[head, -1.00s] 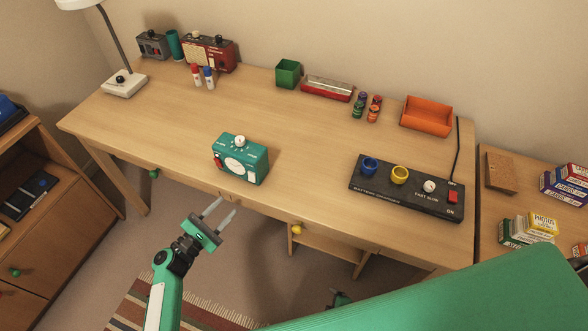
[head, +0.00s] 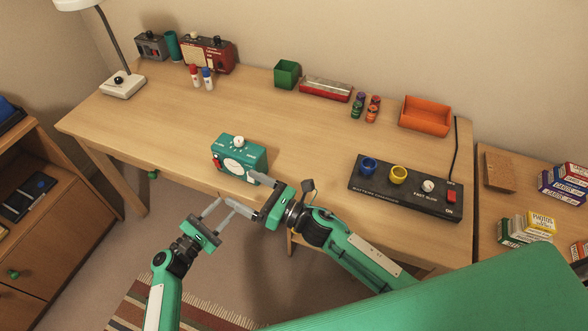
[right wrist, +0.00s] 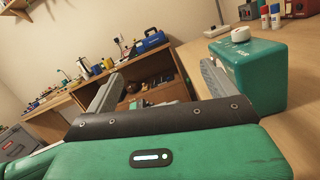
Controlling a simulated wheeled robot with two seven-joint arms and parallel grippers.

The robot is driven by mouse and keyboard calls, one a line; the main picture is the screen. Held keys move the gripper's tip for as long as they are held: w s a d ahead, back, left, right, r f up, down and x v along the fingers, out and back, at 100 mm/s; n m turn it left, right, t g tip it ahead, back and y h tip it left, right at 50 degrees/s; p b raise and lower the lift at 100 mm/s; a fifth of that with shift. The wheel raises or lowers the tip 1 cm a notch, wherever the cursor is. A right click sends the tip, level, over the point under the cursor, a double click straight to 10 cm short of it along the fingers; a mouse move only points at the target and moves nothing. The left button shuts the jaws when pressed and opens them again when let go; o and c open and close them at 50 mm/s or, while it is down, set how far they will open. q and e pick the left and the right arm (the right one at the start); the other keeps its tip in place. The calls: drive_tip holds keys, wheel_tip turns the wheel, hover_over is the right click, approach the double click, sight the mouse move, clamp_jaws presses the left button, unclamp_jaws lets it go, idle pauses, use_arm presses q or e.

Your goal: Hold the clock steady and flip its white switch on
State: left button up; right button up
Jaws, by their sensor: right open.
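The teal clock (head: 238,158) stands upright near the desk's front edge. It has a pale dial, a white knob (head: 239,142) on top and a red part at its left side. My right gripper (head: 239,189) is open and empty, just in front of the clock's lower right. In the right wrist view the clock (right wrist: 258,80) is beyond the right-hand finger, not between the fingers. My left gripper (head: 228,205) is open and empty in front of the desk edge, below the clock. The two grippers' fingers overlap in the head view. I cannot make out a separate white switch.
A black panel (head: 405,190) with blue and yellow cups and a red switch lies to the right. A lamp (head: 122,84), radio (head: 208,55), green box (head: 287,74) and orange tray (head: 425,117) stand along the back. The desk middle (head: 290,125) is clear.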

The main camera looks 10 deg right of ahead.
sight(249, 151)
drive_tip(key=w+d+f+n+g+h, duration=0.1)
drive_tip(key=w+d+f, duration=0.15)
drive_tip(key=d, duration=0.35)
drive_tip(key=w+d+f+n+h, duration=0.1)
drive_tip(key=w+d+n, duration=0.15)
drive_tip(key=d, duration=0.35)
drive_tip(key=shift+m, duration=0.35)
drive_tip(key=x, duration=1.3)
drive_tip(key=shift+w+r, duration=0.1)
drive_tip(key=shift+w, duration=0.4)
